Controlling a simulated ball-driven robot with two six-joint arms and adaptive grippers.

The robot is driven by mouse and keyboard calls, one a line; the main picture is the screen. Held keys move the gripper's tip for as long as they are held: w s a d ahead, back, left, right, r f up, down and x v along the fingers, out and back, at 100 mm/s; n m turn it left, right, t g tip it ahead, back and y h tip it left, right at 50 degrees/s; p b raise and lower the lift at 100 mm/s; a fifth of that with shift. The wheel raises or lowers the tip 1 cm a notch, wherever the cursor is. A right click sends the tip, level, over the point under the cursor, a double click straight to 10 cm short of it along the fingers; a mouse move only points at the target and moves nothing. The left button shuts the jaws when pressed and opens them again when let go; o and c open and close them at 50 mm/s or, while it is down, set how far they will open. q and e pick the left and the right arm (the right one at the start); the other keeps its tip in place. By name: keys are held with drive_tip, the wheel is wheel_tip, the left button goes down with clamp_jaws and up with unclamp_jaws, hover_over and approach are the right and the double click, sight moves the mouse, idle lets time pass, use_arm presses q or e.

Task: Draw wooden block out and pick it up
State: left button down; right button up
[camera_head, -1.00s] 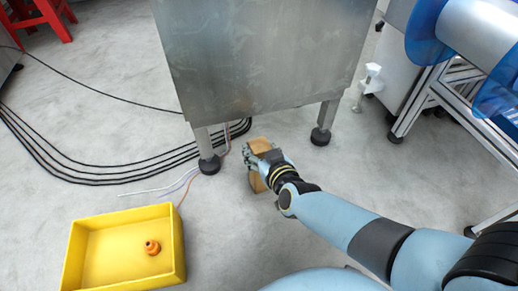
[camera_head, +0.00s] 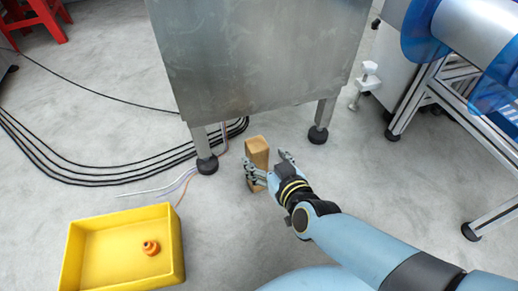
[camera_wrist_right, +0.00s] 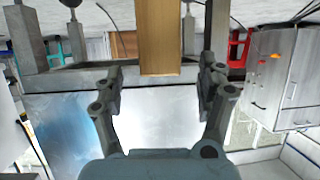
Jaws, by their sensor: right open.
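The wooden block (camera_head: 257,149) is light brown and stands on the grey floor, in front of the metal cabinet and between its two front legs. My right gripper (camera_head: 267,163) is open at the near right side of the block. One finger lies across the block's lower front in the picture, and the other is to its right. In the right wrist view the block (camera_wrist_right: 160,38) shows at top centre, between the lines of the open fingers (camera_wrist_right: 162,84), with gaps on both sides. I cannot tell whether a finger touches it. My left gripper is not in view.
The metal cabinet (camera_head: 255,55) overhangs the floor behind the block. Black cables (camera_head: 105,181) and thin wires lie to the left. A yellow bin (camera_head: 178,255) holding a small orange part (camera_head: 151,247) stands at lower left.

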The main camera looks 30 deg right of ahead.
drive_tip(key=v, duration=0.5)
drive_tip(key=shift+s+a+r, duration=0.1)
drive_tip(key=shift+s+r, duration=0.05)
drive_tip(key=shift+s, duration=0.2)
